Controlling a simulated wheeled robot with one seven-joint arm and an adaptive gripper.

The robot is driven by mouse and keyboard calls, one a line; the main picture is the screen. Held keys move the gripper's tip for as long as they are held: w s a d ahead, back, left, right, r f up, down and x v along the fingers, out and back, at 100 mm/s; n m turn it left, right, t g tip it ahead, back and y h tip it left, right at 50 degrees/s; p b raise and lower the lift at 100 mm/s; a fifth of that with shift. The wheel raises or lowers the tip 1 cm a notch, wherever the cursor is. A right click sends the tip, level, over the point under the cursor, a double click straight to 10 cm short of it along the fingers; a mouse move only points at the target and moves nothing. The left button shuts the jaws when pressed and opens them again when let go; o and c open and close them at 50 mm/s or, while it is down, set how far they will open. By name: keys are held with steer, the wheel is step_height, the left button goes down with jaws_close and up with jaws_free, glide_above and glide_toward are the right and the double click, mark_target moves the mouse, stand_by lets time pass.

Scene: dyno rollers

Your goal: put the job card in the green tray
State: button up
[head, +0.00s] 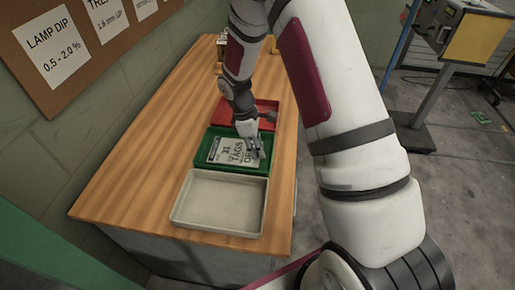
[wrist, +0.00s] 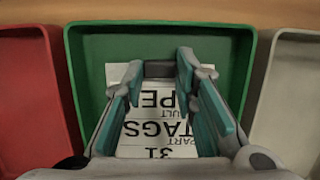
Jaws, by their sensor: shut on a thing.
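The job card (head: 226,150) is white with black print, "31" and "TAGS" among it. It lies within the outline of the green tray (head: 267,171) in the head view. In the wrist view the card (wrist: 155,131) shows upside down between my fingers, over the green tray (wrist: 110,45). My gripper (head: 256,152) is at the card's right part in the head view. In the wrist view its fingertips (wrist: 160,72) close on a dark grey piece at the card's far edge. I cannot tell whether the card touches the tray floor.
A red tray (head: 268,104) sits behind the green one and a cream tray (head: 220,203) in front, on a wooden bench (head: 130,185). A brass-coloured object (head: 221,50) stands at the far end. The bench's left side is clear. A pinboard (head: 75,50) hangs on the wall.

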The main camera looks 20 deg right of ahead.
steer(key=shift+f, duration=0.4)
steer(key=shift+f, duration=0.15)
steer(key=o, duration=1)
steer(key=shift+c, duration=0.2)
